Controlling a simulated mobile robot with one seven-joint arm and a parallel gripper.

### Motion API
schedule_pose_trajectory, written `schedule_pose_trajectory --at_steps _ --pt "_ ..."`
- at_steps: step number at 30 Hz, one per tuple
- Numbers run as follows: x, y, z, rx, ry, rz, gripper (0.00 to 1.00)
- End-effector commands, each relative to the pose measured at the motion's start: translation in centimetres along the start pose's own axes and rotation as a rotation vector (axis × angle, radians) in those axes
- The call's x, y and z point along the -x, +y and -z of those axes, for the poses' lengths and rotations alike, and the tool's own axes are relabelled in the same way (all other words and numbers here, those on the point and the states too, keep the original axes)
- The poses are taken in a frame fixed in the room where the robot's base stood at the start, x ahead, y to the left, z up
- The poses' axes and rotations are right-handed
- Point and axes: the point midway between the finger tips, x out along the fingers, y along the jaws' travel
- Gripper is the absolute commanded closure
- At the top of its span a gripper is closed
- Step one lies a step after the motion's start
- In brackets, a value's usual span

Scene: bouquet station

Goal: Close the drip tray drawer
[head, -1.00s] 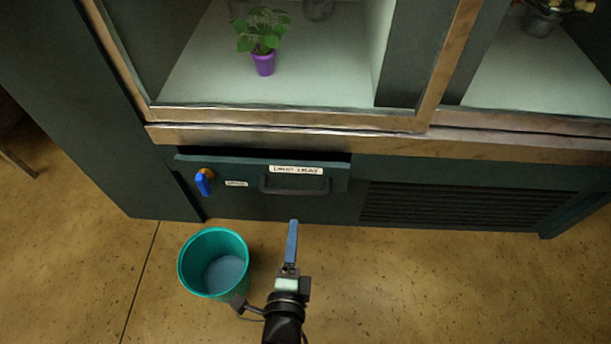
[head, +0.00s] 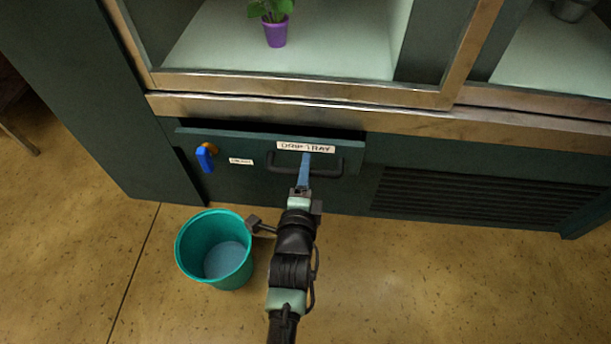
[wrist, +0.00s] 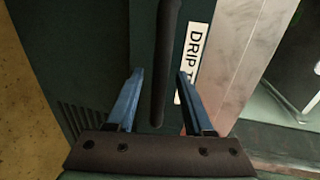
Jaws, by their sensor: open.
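The drip tray drawer (head: 225,145) is a dark green front low in the cabinet, with a white "DRIP TRAY" label (head: 305,147) and a dark bar handle (head: 275,168). A thin dark strip shows along its top edge, and its front seems to stand slightly proud of the cabinet. My gripper (head: 306,158) is at the right part of the handle. In the wrist view my gripper (wrist: 160,73) is open, its two blue fingers on either side of the handle bar (wrist: 168,40), with gaps showing. The drawer's inside is hidden.
A teal bucket (head: 190,245) stands on the floor left of my arm. A blue-handled valve (head: 205,160) sits on the cabinet left of the handle. A vent grille (head: 480,200) is at the right. Above is a display with a purple-potted plant (head: 275,33).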

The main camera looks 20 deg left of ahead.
Motion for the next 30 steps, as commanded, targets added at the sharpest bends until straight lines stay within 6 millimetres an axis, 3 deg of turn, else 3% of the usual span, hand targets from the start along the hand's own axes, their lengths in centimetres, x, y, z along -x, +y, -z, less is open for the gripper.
schedule_pose_trajectory --at_steps 11,19,30 --pt "-0.35 -0.01 -0.01 0.000 0.001 -0.001 0.50" --pt "-0.33 -0.01 -0.01 0.000 0.000 -0.001 0.98" --pt "-0.32 -0.01 -0.02 0.000 0.000 -0.001 1.00"
